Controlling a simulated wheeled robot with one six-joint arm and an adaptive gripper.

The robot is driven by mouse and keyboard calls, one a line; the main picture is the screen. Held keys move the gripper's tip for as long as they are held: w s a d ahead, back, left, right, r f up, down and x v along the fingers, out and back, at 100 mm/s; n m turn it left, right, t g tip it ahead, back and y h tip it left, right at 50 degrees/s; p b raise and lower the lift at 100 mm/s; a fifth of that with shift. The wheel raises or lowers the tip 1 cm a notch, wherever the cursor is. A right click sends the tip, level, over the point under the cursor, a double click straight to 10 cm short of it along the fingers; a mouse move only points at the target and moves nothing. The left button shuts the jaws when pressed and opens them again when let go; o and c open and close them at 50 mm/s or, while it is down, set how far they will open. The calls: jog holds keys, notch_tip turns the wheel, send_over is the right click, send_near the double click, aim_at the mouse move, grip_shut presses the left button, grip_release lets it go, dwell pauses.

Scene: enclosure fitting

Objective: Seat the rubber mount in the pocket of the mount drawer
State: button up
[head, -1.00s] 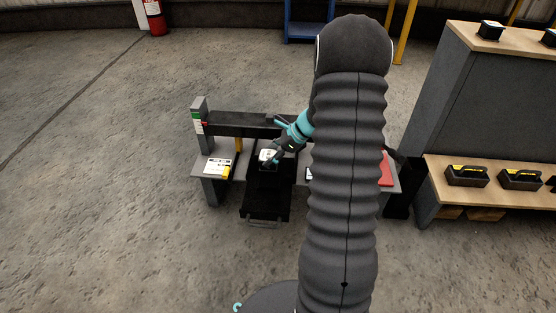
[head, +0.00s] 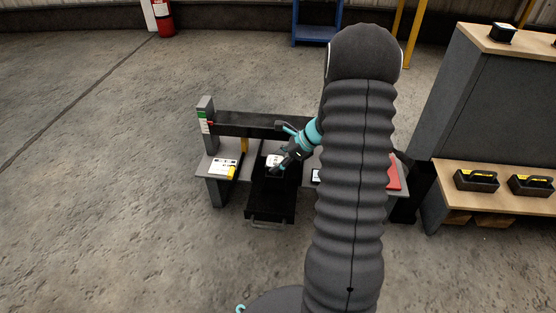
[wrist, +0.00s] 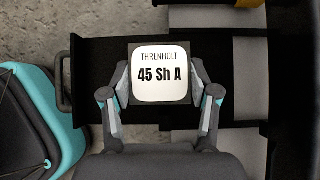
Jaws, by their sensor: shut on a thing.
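The rubber mount (wrist: 161,75) is a dark square block with a white label reading "THRENHOLT 45 Sh A". My gripper (wrist: 160,88) is shut on it, with one finger on each side. In the head view my gripper (head: 283,166) is over the back part of the black mount drawer (head: 270,207), and the mount's white label (head: 273,160) shows beside it. The drawer is pulled out to the front. In the wrist view the drawer (wrist: 85,50) lies beneath the mount. The pocket is hidden, and I cannot tell whether the mount touches the drawer.
A grey bench (head: 217,178) surrounds the drawer, with a dark crossbar (head: 245,125) behind it. Shelving with black totes (head: 476,181) stands right. Floor in front is clear.

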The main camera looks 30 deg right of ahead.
jog(key=shift+f+b, duration=0.85)
jog(key=shift+f, duration=0.7)
jog(key=shift+f+b, duration=0.7)
jog(key=shift+f, duration=0.8)
dwell(1.0)
jog(key=o, duration=1.7)
jog(key=v, duration=1.2)
